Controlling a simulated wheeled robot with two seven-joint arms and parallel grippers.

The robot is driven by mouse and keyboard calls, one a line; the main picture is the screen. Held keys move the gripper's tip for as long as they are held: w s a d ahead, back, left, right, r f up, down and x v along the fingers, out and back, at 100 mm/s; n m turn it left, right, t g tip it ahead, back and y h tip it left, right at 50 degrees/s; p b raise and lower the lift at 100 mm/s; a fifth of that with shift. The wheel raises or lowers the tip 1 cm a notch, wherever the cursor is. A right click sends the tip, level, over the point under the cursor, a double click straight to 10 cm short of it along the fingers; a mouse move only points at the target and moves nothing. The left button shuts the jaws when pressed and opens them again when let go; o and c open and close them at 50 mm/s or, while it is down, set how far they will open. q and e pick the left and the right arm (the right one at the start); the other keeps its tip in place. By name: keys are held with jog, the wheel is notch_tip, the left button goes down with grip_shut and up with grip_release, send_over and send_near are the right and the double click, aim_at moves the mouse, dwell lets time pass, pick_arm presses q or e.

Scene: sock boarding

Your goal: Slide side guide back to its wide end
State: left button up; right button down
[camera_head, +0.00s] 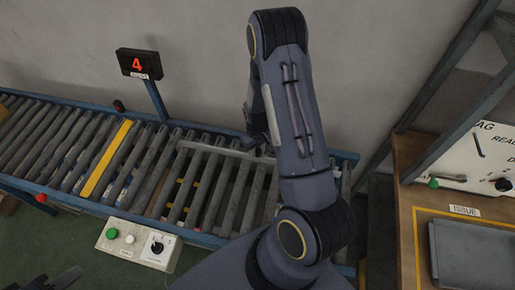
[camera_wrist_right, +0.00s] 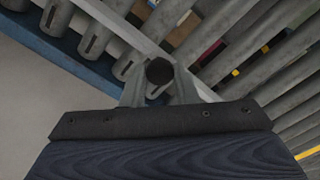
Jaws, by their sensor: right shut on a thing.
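The side guide is a pale grey bar (camera_head: 215,149) lying across the rollers near the far side of the conveyor in the head view. Its bar (camera_wrist_right: 122,28) runs diagonally in the right wrist view, with a dark round knob (camera_wrist_right: 159,72) on it. My right gripper (camera_wrist_right: 160,90) is shut on this knob. In the head view my right gripper (camera_head: 258,132) is at the far rail, partly hidden by my arm, which also hides the guide's right end. A dark part of my left gripper (camera_head: 58,280) shows at the bottom left edge, away from the guide; its jaws are unclear.
The roller conveyor (camera_head: 110,205) has blue rails and a yellow stripe across it. A display reading 4 (camera_head: 138,64) stands behind it. A control box (camera_head: 138,244) with buttons and a dial is at the front. A wooden bench with a grey tray (camera_head: 470,262) stands at right.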

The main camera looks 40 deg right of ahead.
jog(key=w+d+b, duration=0.4)
jog(key=w+d, duration=0.1)
jog(key=d, duration=0.1)
jog(key=shift+d+r, duration=0.1)
jog(key=c, duration=1.1)
grip_release()
notch_tip(320, 180, up, 8)
jog(key=shift+f+b, duration=0.15)
jog(key=shift+b, duration=0.45)
